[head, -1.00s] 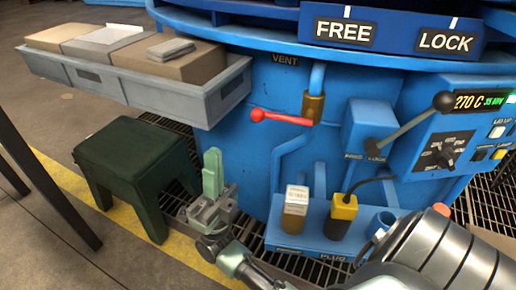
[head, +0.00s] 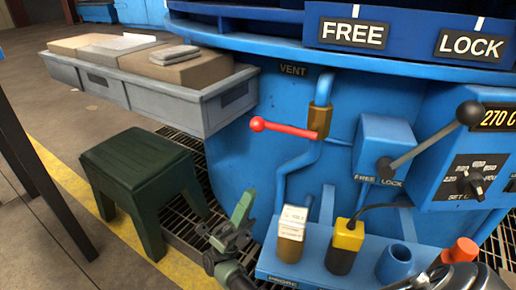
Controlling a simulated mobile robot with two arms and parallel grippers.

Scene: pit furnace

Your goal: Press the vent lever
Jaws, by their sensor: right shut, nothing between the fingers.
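The vent lever (head: 285,129) is a red bar with a round red knob at its left end. It points left and slightly up from a brass valve (head: 319,120) on a blue pipe, below the VENT label (head: 293,69). My right gripper (head: 242,206) is shut and empty. It is below the knob in the picture, apart from the lever, with its fingers pointing up. My left gripper is not in view.
A grey tray (head: 205,108) with boxes juts out at left above a dark green stool (head: 145,160). A blue plug rack (head: 300,266) stands right of my gripper. A black-knobbed FREE/LOCK lever (head: 430,145) and control panel (head: 470,180) are at right.

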